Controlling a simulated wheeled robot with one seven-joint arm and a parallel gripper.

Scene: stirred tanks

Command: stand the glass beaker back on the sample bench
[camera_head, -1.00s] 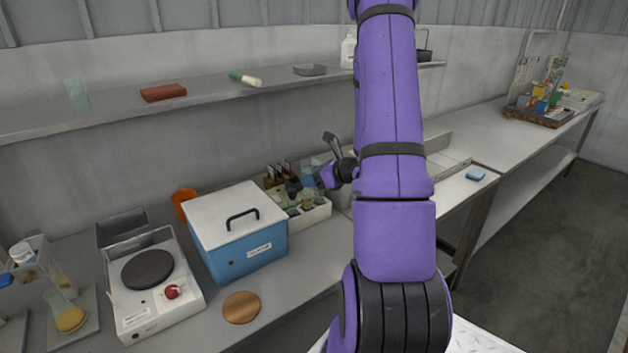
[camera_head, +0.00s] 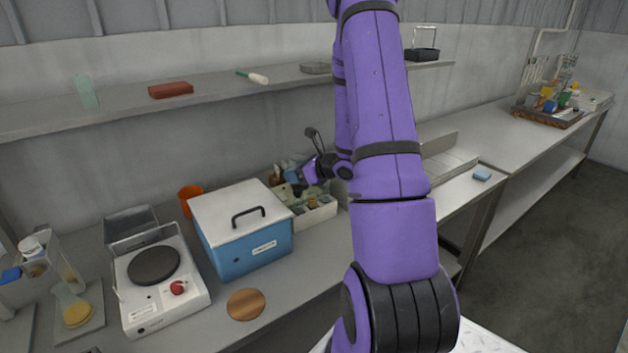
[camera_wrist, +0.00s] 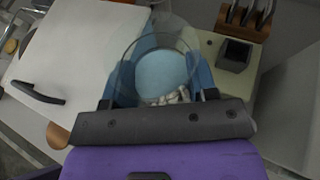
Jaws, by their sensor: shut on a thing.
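The clear glass beaker (camera_wrist: 165,50) is between the fingers of my gripper (camera_wrist: 160,92) in the wrist view. Its round rim faces the camera. A pale blue disc and some whitish lumps show in or through the glass; I cannot tell which. In the head view my gripper (camera_head: 301,180) is over the compartment box at the back of the grey bench (camera_head: 310,258). The beaker is hard to make out there among the clutter. I cannot tell whether its base touches anything.
The blue lidded box (camera_head: 243,254) stands just left of the compartment box (camera_head: 318,214). A shelf (camera_head: 210,91) runs above. Bare bench shows in front of the compartment box.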

